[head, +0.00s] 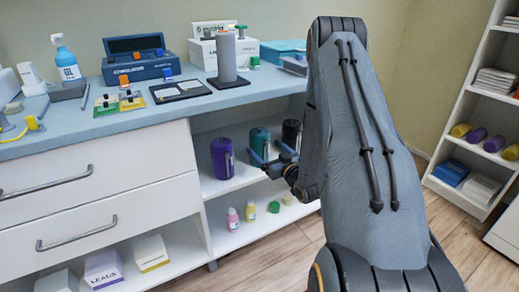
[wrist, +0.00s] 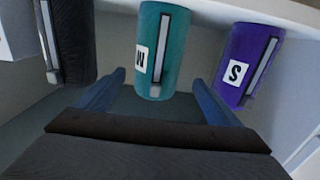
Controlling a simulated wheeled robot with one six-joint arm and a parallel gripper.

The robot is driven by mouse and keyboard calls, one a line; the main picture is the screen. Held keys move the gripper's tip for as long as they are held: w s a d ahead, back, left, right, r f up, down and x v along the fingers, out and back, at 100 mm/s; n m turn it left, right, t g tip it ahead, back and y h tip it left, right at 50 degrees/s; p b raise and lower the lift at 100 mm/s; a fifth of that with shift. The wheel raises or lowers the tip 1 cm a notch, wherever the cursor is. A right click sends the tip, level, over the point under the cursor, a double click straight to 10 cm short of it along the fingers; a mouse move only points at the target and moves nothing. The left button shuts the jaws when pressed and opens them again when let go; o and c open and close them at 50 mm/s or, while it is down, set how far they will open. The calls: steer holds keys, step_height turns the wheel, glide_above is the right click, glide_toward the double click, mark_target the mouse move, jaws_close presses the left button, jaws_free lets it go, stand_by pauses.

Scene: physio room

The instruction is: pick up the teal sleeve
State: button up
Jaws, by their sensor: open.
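The teal sleeve (head: 259,139) stands on the upper shelf of the open unit under the counter, between a purple and a black sleeve. In the wrist view the teal sleeve (wrist: 161,52) is in the upper middle, with a white label marked M and a pale strip. My gripper (head: 270,160) is in front of the sleeves at shelf height. In the wrist view its two blue fingers (wrist: 158,98) are apart, one to each side below the teal sleeve. The space between them looks empty. Whether the fingers reach around the sleeve is unclear.
The purple sleeve (head: 222,158), marked S in the wrist view (wrist: 247,65), and the black sleeve (head: 291,135) stand close on either side. Small bottles (head: 250,210) stand on the shelf below. The counter (head: 130,120) overhangs the shelf.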

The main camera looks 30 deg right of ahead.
steer(key=w+b, duration=0.1)
steer(key=w, duration=0.5)
steer(key=shift+w+d, duration=0.15)
steer(key=shift+w, duration=0.25)
steer(key=shift+c, duration=0.5)
steer(key=shift+r, duration=0.1)
steer(key=c, duration=1.3)
